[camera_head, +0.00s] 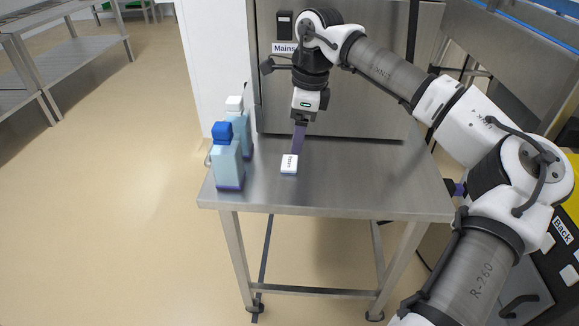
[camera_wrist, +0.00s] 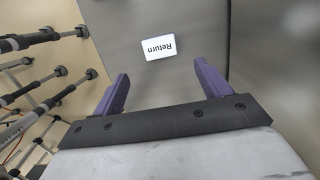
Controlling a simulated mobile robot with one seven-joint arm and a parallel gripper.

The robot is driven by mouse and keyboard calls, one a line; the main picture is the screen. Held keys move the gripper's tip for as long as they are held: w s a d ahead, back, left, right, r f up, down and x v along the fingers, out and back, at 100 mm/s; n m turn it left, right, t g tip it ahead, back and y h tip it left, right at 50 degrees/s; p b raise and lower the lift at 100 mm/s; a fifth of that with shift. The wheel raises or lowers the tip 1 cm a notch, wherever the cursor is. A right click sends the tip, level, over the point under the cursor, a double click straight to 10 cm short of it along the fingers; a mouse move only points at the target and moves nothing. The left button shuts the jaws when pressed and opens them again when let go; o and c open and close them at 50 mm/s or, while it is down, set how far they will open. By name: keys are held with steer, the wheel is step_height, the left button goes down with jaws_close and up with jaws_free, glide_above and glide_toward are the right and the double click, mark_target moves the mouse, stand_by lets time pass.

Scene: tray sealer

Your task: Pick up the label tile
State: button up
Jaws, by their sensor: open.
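The label tile (camera_head: 289,164) is a small white tile on the steel table, near the middle of its top. In the wrist view the tile (camera_wrist: 159,46) carries the word "Return", seen upside down. My gripper (camera_head: 297,150) is above the table, just behind the tile in the head view. In the wrist view my gripper (camera_wrist: 160,80) shows two purple fingers spread apart with nothing between them. The tile lies beyond the fingertips, roughly in line with the gap, and nothing visibly touches it. The exact height above the table cannot be told.
The steel table (camera_head: 345,190) has free room right of the tile. Two light-blue bottles, one blue-capped (camera_head: 227,165) and one white-capped (camera_head: 238,120), stand at its left edge. A steel cabinet (camera_head: 350,110) stands behind. A black panel with a "Back" label (camera_head: 563,231) is at right.

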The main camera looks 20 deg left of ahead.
mark_target(289, 162)
steer(key=f, duration=0.2)
steer(key=a+f, duration=0.1)
steer(key=f, duration=0.2)
steer(key=f+b, duration=0.1)
steer(key=f, duration=0.1)
steer(key=shift+s+a+f, duration=0.2)
steer(key=shift+a+f, duration=0.15)
steer(key=c, duration=1.1)
steer(key=shift+o, duration=0.2)
steer(key=shift+r, duration=0.15)
